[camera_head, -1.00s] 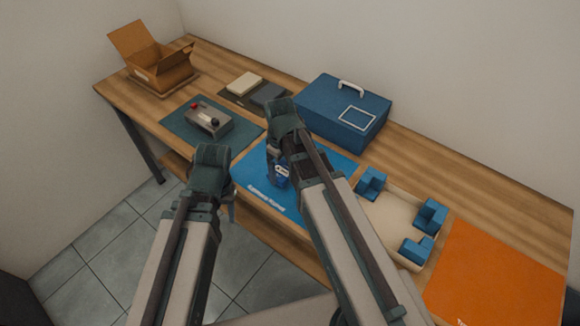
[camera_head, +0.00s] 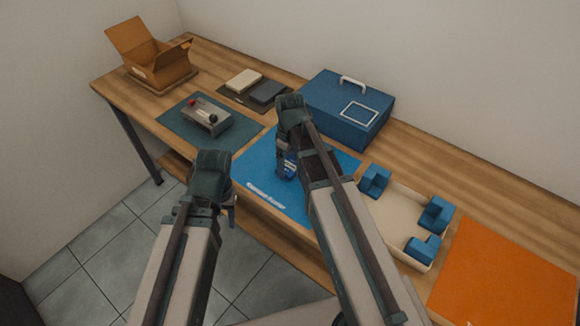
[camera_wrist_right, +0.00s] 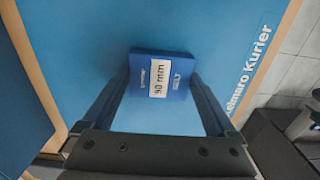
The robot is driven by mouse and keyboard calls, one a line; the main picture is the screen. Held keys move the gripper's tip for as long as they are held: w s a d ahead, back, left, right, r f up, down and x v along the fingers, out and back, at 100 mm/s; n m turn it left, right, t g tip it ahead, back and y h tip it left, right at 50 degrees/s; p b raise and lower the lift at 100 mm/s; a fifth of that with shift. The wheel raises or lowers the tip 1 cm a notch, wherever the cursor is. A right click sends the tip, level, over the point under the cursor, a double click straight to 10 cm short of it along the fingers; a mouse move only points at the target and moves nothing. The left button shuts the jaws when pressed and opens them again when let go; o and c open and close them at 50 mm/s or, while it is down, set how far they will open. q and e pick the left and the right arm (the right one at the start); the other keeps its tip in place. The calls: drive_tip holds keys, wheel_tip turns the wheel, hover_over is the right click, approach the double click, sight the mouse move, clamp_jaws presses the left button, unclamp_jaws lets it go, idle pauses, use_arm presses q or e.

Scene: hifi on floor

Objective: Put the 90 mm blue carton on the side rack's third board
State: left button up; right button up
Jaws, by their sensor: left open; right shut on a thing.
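The blue carton (camera_wrist_right: 160,78) lies between the fingers of my right gripper (camera_wrist_right: 160,98) in the right wrist view, its white "90 mm" label facing the camera. In the head view the carton (camera_head: 287,166) shows below my right gripper (camera_head: 290,150), over the blue mat, partly hidden by the arm. The right gripper is shut on it. I cannot tell for sure whether the carton touches the mat. My left gripper (camera_head: 232,208) is open and empty in front of the table's near edge, its fingers mostly hidden by the wrist. I do not see the side rack.
The blue mat (camera_head: 262,178) lies mid-table. A blue case (camera_head: 335,112) stands behind it. A grey device (camera_head: 207,118) and an open cardboard box (camera_head: 155,65) are left. A cream tray (camera_head: 392,212) with blue blocks and an orange mat (camera_head: 505,275) are right.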

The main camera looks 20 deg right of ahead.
drive_tip(key=shift+r, duration=0.1)
drive_tip(key=o, duration=1)
drive_tip(key=shift+c, duration=0.2)
